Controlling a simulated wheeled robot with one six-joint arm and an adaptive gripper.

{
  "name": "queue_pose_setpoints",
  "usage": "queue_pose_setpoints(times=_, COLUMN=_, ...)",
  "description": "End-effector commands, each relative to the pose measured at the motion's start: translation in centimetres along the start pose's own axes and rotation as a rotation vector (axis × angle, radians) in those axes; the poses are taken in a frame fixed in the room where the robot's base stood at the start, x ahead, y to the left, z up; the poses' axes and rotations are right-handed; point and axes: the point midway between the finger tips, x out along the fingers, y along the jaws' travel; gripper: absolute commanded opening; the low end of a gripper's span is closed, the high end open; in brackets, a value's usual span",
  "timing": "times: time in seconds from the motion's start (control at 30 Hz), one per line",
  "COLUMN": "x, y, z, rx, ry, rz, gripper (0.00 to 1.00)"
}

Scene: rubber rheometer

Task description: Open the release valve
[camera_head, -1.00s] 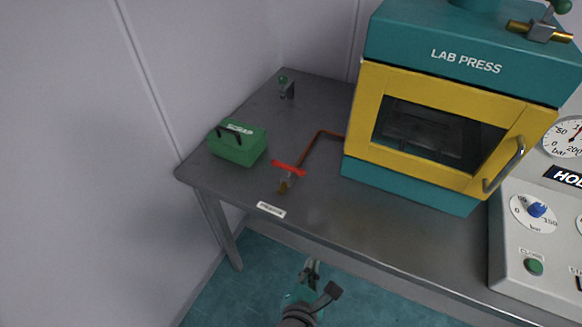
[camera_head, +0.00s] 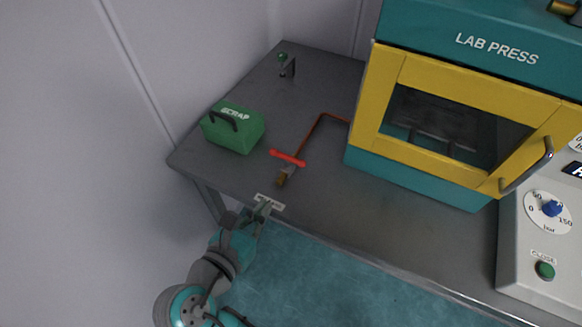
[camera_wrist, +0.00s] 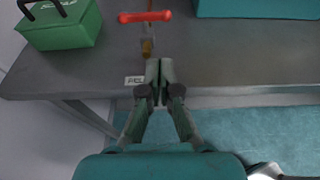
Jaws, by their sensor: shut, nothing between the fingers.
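The release valve has a red bar handle (camera_head: 287,158) and a brass outlet (camera_head: 282,179) at the end of a copper pipe (camera_head: 312,132) on the grey table. The handle lies crosswise to the pipe. In the wrist view the red handle (camera_wrist: 145,16) is at the top, above the brass outlet (camera_wrist: 147,48). My gripper (camera_head: 264,203) is at the table's front edge, in front of the valve and apart from it. In the wrist view my gripper (camera_wrist: 160,64) is shut and empty, its tips just below the outlet. The fingertips partly cover a white label (camera_head: 271,202).
A green SCRAP box (camera_head: 233,130) with a dark handle stands left of the valve. The teal and yellow lab press (camera_head: 450,110) stands to the right. A small green-knobbed fitting (camera_head: 286,64) is at the back. The table (camera_head: 350,215) is bare around the valve.

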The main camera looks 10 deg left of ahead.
Motion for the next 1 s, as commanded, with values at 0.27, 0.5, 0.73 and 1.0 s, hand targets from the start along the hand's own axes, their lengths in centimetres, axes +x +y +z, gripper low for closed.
queue_pose_setpoints(times=0.27, x=1.3, y=-0.1, z=0.0, rx=0.000, ry=0.000, rz=-0.003, gripper=0.00)
queue_pose_setpoints(times=0.5, x=5.3, y=-0.2, z=0.0, rx=0.001, ry=0.001, rz=-0.005, gripper=0.00)
queue_pose_setpoints(times=0.73, x=9.6, y=-0.1, z=0.1, rx=0.002, ry=0.000, rz=-0.004, gripper=0.00)
queue_pose_setpoints(times=1.0, x=13.0, y=0.0, z=0.9, rx=0.003, ry=0.000, rz=-0.001, gripper=0.00)
